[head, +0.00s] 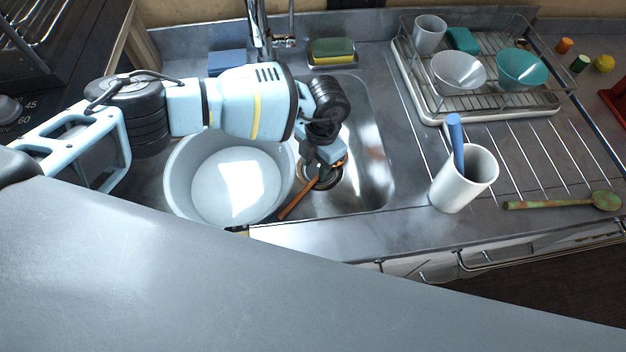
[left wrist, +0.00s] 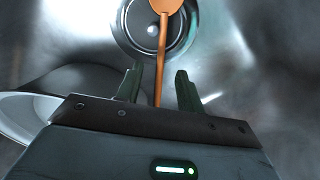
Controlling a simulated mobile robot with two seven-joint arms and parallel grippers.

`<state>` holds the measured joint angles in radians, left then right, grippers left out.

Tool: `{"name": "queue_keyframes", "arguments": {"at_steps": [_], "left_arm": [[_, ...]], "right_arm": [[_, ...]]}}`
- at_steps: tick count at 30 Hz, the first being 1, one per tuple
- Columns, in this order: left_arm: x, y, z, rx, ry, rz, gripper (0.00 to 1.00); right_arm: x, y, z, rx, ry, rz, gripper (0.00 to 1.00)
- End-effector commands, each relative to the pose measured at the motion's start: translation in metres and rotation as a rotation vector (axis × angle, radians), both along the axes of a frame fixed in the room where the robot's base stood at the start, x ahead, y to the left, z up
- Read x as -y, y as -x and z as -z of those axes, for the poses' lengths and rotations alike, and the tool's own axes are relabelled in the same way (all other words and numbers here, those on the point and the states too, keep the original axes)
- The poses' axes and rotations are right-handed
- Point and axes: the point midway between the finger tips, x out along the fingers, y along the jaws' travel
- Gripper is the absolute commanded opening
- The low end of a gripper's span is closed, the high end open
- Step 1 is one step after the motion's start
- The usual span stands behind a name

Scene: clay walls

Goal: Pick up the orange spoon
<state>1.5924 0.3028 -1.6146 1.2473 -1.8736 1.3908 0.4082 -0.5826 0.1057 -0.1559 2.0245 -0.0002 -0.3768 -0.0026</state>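The orange spoon (head: 296,202) lies in the metal sink (head: 371,165), to the right of the large white bowl. In the left wrist view the spoon (left wrist: 162,38) has its bowl end over the round drain, and its handle runs down between my fingers. My left gripper (head: 325,176) reaches down into the sink over the spoon and hides part of it. In the left wrist view my left gripper (left wrist: 158,86) is open, with a gap on each side of the handle. My right gripper is not in view.
The large white bowl (head: 181,184) stands close beside my left gripper. A white cup (head: 470,181) holding a blue utensil stands right of the sink. A green spoon (head: 560,203) lies farther right. A dish rack (head: 437,108) with bowls stands behind. The faucet (head: 258,30) rises behind my arm.

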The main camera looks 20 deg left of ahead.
Motion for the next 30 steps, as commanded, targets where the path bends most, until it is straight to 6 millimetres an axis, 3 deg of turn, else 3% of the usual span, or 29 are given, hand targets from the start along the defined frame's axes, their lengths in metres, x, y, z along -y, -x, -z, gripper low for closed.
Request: {"name": "queue_keyframes", "arguments": {"at_steps": [9, 17, 26, 30], "left_arm": [[-0.002, 0.007, 0.042, -0.003, -0.001, -0.002, 0.38], [-0.002, 0.007, 0.047, -0.001, -0.001, 0.000, 0.38], [-0.002, 0.007, 0.047, -0.001, -0.001, -0.001, 0.02], [-0.002, 0.006, 0.047, -0.001, -0.001, -0.001, 0.00]], "right_arm": [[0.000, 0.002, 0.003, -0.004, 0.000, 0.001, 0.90], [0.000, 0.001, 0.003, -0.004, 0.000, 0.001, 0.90], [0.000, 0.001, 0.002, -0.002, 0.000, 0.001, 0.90], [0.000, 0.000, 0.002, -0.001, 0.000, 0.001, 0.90]]}}
